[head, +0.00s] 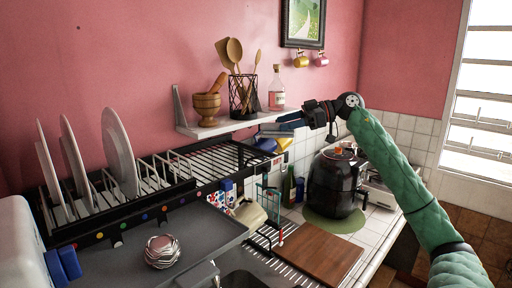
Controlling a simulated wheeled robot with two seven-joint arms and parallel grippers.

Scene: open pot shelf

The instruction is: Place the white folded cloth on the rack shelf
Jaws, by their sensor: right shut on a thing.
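My right gripper (303,121) reaches in from the right, just below the right end of the white wall shelf. It is shut on a pale, flat thing (275,133), which seems to be the white folded cloth, seen nearly edge-on and partly hidden by the fingers. The cloth is above the right end of the black wire rack shelf (208,163). I cannot tell whether they touch. The slatted part of the rack is largely bare. My left gripper is not seen.
White plates (119,152) stand upright at the rack's left. The wall shelf (215,127) holds a mortar (206,108), a utensil holder (243,97) and a bottle (277,90).

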